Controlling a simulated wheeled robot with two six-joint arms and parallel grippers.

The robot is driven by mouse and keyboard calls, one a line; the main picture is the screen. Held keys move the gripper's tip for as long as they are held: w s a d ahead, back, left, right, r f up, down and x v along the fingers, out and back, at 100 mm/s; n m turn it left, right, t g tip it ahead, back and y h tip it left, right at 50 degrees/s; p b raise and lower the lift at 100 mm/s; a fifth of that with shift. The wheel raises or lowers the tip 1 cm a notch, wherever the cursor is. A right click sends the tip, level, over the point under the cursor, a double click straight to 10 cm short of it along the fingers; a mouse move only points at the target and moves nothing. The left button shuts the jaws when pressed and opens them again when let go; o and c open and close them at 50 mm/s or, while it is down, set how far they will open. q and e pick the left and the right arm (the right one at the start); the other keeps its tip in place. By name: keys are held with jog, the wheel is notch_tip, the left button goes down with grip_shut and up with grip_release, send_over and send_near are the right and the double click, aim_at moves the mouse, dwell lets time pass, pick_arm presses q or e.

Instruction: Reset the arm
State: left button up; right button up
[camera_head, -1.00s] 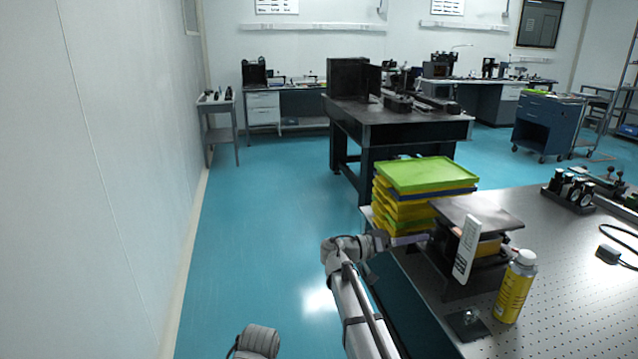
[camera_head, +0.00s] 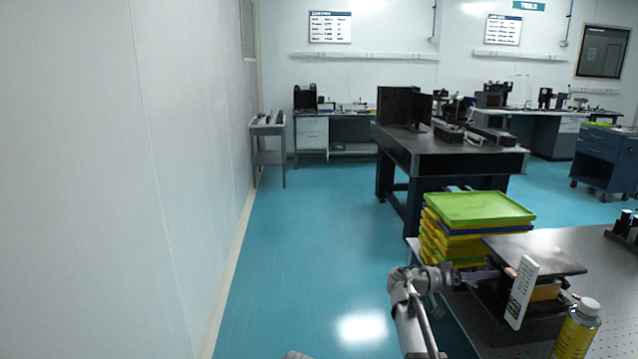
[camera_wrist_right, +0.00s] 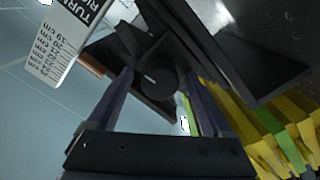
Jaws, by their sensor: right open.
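My right gripper (camera_head: 482,275) reaches in from the bottom, at the left edge of the near optical table, beside a dark flat-topped stand (camera_head: 535,252). In the right wrist view my right gripper (camera_wrist_right: 158,78) is open, its two fingers apart on either side of a dark round knob (camera_wrist_right: 160,84) under the stand. Whether the fingers touch the knob I cannot tell. My left gripper is out of view.
A stack of green, yellow and blue trays (camera_head: 480,208) stands behind the gripper. A white label card (camera_head: 521,292) and a yellow bottle (camera_head: 576,330) stand to its right. A dark optical table (camera_head: 450,155) stands farther back. Blue floor (camera_head: 310,260) is clear on the left.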

jog(key=a, duration=0.7)
jog(key=d, duration=0.7)
jog(key=m, duration=0.7)
jog(key=s+a+f+n+y, duration=0.1)
jog(key=s+a+f, duration=0.1)
jog(key=a, duration=0.6)
jog(key=shift+s+a, duration=0.2)
jog(key=shift+s, duration=0.1)
